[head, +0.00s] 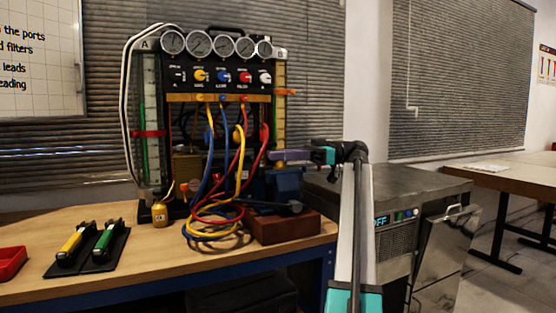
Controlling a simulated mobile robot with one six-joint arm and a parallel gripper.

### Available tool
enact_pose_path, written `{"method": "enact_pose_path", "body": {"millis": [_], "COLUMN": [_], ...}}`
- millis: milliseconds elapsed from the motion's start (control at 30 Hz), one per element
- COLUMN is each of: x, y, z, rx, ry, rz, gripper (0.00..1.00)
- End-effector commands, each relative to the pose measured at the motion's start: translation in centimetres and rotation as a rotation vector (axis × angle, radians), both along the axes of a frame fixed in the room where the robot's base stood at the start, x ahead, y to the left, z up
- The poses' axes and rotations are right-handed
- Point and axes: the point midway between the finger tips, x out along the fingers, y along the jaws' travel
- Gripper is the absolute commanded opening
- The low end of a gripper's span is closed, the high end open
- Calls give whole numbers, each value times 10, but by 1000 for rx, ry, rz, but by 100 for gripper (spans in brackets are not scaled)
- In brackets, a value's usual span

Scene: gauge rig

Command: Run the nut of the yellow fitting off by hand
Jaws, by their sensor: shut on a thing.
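My gripper (324,155) is at the right side of the gauge rig, pointing left. It is shut on a purple-grey bar-shaped thing (291,156), held level; its left end is close to the hoses, and I cannot tell whether it touches anything. The yellow hose (242,150) hangs in a loop left of that end. The yellow fitting (199,98) is on the brass strip under the yellow knob (200,76), up and left of my gripper. Its nut is too small to make out.
Red and blue hoses tangle with the yellow one above the bench (150,250). A red-brown block (283,230) with a dark tool on it lies below my gripper. A small brass cylinder (160,214) and a black mat with yellow- and green-handled tools stand left.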

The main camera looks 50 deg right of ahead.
Motion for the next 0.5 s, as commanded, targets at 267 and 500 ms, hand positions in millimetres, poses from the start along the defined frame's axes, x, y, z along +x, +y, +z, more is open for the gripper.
{"method": "enact_pose_path", "body": {"millis": [267, 500], "x": [1, 1], "y": [0, 0], "z": [1, 1], "rx": [1, 1], "ry": [-2, -1], "rz": [-2, -1], "gripper": [0, 32]}}
